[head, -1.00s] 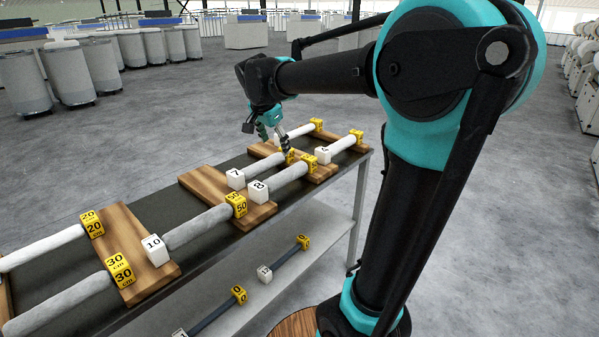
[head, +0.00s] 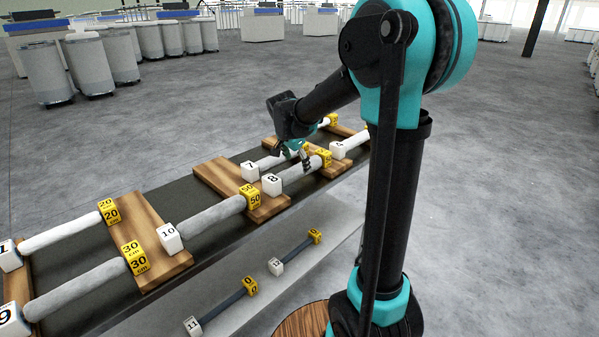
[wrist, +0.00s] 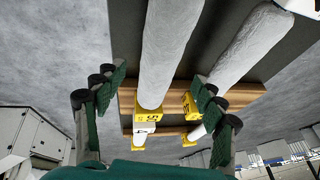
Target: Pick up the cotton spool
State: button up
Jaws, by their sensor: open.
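Several pale, roller-like spools lie in two rows on wooden cradles on a dark-topped bench. Each has a white numbered cube at one end and a yellow block at the other. In the head view my gripper (head: 298,150) is low over the spool numbered 7 (head: 275,162), beside the spool numbered 8 (head: 298,172). In the wrist view my open gripper (wrist: 158,85) has its fingers on either side of a pale spool (wrist: 170,45) and its yellow end block. A second pale spool (wrist: 245,45) lies to the right. Contact cannot be told, nor which spool is meant.
Wooden cradles (head: 150,215) hold the spools along the bench. A lower shelf (head: 270,300) bears two thin dark rods with numbered cubes, 11 and 12. Grey cans (head: 105,62) stand at the back left. The floor to the right is clear.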

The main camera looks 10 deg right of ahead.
aim_at(298, 167)
jog(key=x, duration=0.4)
jog(key=shift+f, duration=0.15)
jog(key=shift+s, duration=0.1)
jog(key=shift+c, duration=0.3)
jog(key=c, duration=1.3)
